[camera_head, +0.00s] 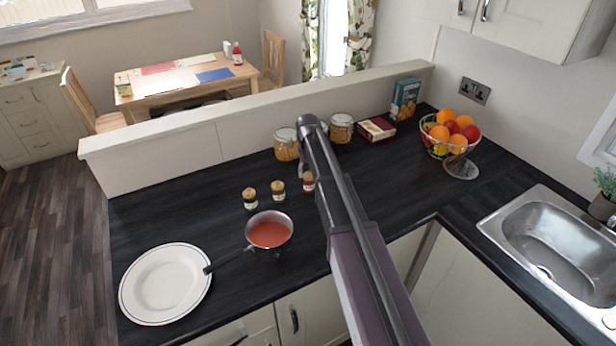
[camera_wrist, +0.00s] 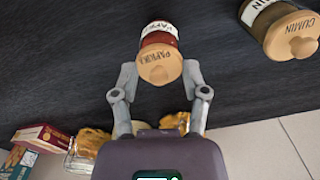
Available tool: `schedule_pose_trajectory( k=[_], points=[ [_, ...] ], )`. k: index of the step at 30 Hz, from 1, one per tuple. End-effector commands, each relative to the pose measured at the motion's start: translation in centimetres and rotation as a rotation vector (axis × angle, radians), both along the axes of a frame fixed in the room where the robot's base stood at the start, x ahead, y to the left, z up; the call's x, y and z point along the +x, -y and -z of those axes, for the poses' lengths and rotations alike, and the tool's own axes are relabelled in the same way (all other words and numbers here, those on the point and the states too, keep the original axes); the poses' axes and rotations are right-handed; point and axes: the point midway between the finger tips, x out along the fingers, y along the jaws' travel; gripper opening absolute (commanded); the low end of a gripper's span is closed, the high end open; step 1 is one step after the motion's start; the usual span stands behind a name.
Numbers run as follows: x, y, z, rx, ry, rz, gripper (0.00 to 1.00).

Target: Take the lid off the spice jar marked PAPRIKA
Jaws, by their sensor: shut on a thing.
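The PAPRIKA jar (camera_wrist: 161,33) has red contents, a white label and a light wooden lid (camera_wrist: 159,66) marked PAPRIKA. In the wrist view the lid sits on the jar, with no gap visible. My gripper (camera_wrist: 159,76) is shut on the lid, one finger on each side. In the head view the red jar (camera_head: 308,184) stands on the dark worktop at the right end of a short row of spice jars. My arm reaches over it there, and the fingers are mostly hidden.
A CUMIN jar (camera_wrist: 283,25) stands close beside the PAPRIKA jar, and another spice jar (camera_head: 250,198) is further left. A saucepan of red sauce (camera_head: 270,234) and a white plate (camera_head: 165,284) are in front. Storage jars (camera_head: 286,146) stand behind, by the low wall.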

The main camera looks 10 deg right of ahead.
Motion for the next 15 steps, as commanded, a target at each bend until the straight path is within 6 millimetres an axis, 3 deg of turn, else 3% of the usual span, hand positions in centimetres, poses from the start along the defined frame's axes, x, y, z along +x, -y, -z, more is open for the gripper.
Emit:
schedule_pose_trajectory(
  k=[10,15],
  points=[
    [-0.1,0.0,-0.2,0.002,-0.002,0.000,0.36],
    [-0.1,0.0,-0.9,0.002,-0.001,0.000,0.00]
  ],
)
